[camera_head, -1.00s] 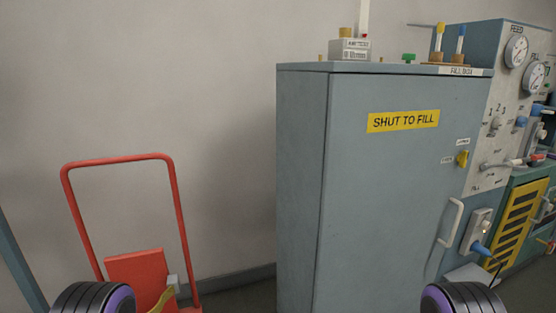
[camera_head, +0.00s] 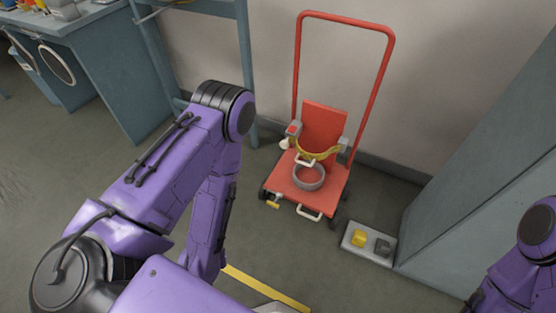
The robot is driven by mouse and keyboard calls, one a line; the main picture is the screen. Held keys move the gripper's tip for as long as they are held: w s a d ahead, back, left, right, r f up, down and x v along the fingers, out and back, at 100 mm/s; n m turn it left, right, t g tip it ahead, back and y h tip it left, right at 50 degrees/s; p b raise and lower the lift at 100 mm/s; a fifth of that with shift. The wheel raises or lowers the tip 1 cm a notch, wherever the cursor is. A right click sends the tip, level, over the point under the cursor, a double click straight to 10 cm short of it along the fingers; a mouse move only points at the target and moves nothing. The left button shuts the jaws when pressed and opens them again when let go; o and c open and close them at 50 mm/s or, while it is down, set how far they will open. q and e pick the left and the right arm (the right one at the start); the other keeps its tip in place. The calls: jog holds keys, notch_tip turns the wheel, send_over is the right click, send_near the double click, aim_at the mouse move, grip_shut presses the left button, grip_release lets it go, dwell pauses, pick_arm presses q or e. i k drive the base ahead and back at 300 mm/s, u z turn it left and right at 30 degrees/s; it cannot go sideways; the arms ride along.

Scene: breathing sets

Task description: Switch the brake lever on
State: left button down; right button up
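A red trolley (camera_head: 307,190) stands on the floor against the wall, with a tall red tube handle behind it. At the front left of its deck is a small lever-like part with a yellow-orange end (camera_head: 273,203); it may be the brake lever, but its setting is too small to tell. A yellow strap (camera_head: 318,154) and a grey ring (camera_head: 309,177) are on the trolley. My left arm bends down at the left of the trolley, apart from it in the picture. My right arm shows at the right edge.
A floor box (camera_head: 369,244) with a yellow and a dark pedal sits right of the trolley, beside the blue-grey cabinet (camera_head: 470,165). A blue-grey bench (camera_head: 115,60) stands at the upper left. A yellow line (camera_head: 263,288) marks the floor. Floor in front of the trolley looks clear.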

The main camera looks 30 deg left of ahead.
aim_at(273, 204)
jog(key=u, duration=0.55)
jog(key=k, duration=0.4)
jog(key=z, duration=0.35)
jog(key=i, duration=0.55)
jog(key=u, duration=0.8)
